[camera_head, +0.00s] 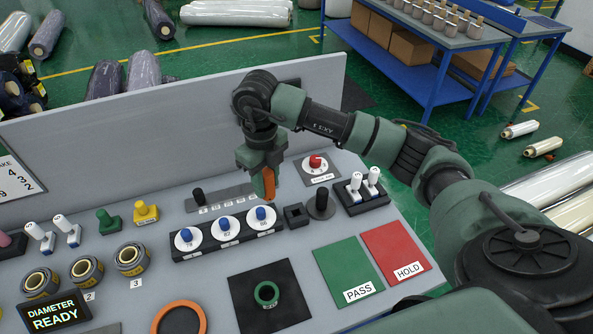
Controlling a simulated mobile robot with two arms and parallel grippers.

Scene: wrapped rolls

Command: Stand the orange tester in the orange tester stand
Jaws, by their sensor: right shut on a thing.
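My right gripper (262,170) points down over the back part of the grey panel (405,232). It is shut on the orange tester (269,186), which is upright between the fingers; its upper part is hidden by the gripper. The tester's lower end is above and left of a small black square block (297,215) with a dark opening, which looks like the tester stand, though no orange marking shows on it. The tester is apart from this block. My left gripper is not in view.
Three white dials with blue knobs (225,229) stand just left of the block. A black cylinder (321,204), a red knob (315,161) and a black holder with white-topped tools (361,194) stand to its right. Green PASS (346,267) and red HOLD (395,248) pads lie in front.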

